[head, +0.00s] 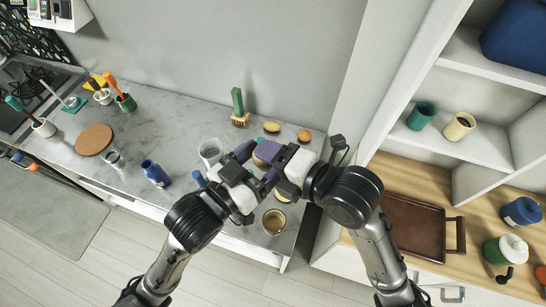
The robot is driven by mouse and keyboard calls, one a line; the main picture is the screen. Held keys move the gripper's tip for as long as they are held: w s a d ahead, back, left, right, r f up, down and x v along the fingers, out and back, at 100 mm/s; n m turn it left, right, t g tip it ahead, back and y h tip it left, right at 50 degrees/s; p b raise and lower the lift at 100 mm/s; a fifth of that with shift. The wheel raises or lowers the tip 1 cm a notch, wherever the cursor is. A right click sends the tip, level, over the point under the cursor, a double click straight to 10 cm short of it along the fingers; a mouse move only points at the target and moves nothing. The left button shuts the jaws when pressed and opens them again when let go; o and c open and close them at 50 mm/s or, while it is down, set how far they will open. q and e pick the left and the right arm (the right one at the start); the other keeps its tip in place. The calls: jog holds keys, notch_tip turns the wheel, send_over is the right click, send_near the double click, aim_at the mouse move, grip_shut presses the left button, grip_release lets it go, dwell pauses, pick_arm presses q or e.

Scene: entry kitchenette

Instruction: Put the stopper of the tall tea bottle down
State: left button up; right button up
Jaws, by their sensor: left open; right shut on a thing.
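My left gripper (252,171) is open over the right part of the marble counter. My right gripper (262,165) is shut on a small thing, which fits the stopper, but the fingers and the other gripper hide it. The two grippers are close together and overlap in this view. I cannot make out the tall tea bottle with certainty; the grippers cover that part of the counter.
The marble counter (165,120) has clear room left of the grippers. Near them are a clear glass (210,151), a gold bowl (274,221) at the front edge and a green-handled brush (239,104). A brown tray (415,228) lies on the wooden shelf at right.

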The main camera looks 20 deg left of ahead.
pick_arm(q)
jog(key=s+a+f+n+g+y, duration=0.1)
jog(key=s+a+f+g+y, duration=0.2)
jog(key=f, duration=0.6)
jog(key=s+a+f+n+g+y, duration=0.1)
jog(key=s+a+f+n+g, duration=0.2)
jog(key=f, duration=0.6)
pick_arm(e)
jog(key=w+d+r+m+t+h, duration=0.3)
jog(key=w+d+m+t+h, duration=0.15)
jog(key=d, duration=0.45)
jog(key=w+d+r+m+t+h, duration=0.35)
jog(key=d+m+h, duration=0.2)
jog(key=d, duration=0.35)
pick_arm(q)
jog(key=s+a+f+m+g+y, duration=0.1)
jog(key=s+a+f+g+y, duration=0.1)
jog(key=s+f, duration=0.3)
jog(key=s+a+f+m+g+y, duration=0.1)
jog(key=s+a+f+g, duration=0.2)
jog(key=s+f, duration=0.3)
jog(key=shift+s+a+g+y, duration=0.3)
jog(key=shift+s+g, duration=0.6)
jog(key=shift+s, duration=0.95)
pick_arm(e)
jog(key=s+d+f+m+t+h, duration=0.1)
jog(key=s+d+f+m+h, duration=0.2)
jog(key=d+f, duration=0.7)
jog(key=shift+d+m, duration=0.2)
jog(key=shift+m, duration=0.3)
